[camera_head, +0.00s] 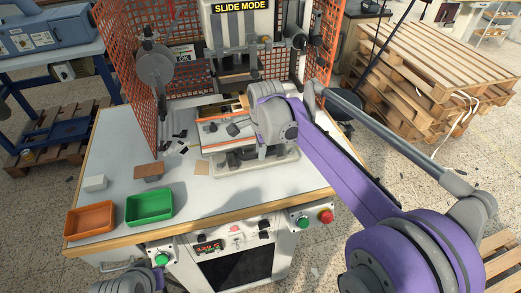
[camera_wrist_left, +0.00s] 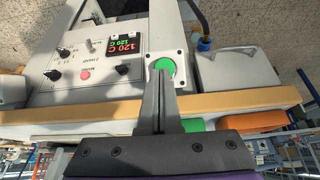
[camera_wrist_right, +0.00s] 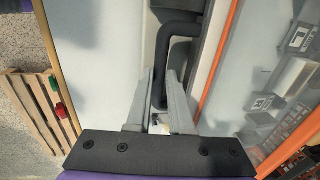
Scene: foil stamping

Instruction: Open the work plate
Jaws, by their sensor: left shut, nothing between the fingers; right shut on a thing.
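The work plate (camera_head: 212,134) is a pale plate with orange edging, on the press table below the stamping head. In the right wrist view its pale surface (camera_wrist_right: 208,38) and orange edge lie right of a bent black handle (camera_wrist_right: 183,29). My right gripper (camera_wrist_right: 160,75) is shut on this handle, one finger on each side of it. In the head view my right arm's purple link and wrist hide most of that gripper and the handle. My left gripper (camera_wrist_left: 160,76) is shut and empty, its tips in front of the green button (camera_wrist_left: 162,66) on the table's front.
An orange mesh guard (camera_head: 135,75) stands around the press. An orange bin (camera_head: 90,219) and a green bin (camera_head: 149,205) sit at the table's front left. A red button (camera_head: 326,216) is at the front right. Wooden pallets (camera_head: 440,60) are stacked behind right.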

